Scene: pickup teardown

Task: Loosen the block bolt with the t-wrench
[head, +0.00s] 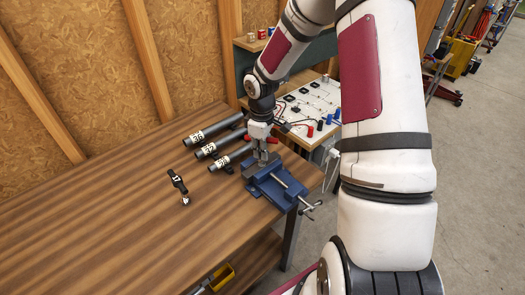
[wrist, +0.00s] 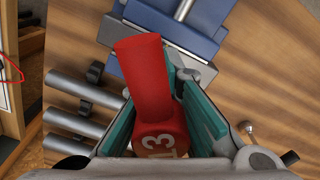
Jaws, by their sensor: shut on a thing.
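My gripper (head: 262,156) is over the blue vise (head: 276,192) at the bench's right corner. In the wrist view, its teal pads are shut on a red T-wrench handle (wrist: 150,80) marked 13. The wrench's shaft and socket end are hidden. The vise (wrist: 188,22) shows beyond the handle at the top of the wrist view. I cannot make out the block bolt, or whether the wrench touches it. A black T-wrench (head: 177,182) marked 17 lies apart on the bench to the left, its silver socket (wrist: 247,128) at the lower right in the wrist view.
Several grey tubes with number labels (head: 213,131) lie on the wooden bench (head: 110,200) behind and left of the vise. A white panel (head: 318,98) with small parts stands behind. The bench's left side is clear. The vise's handle sticks out past the edge.

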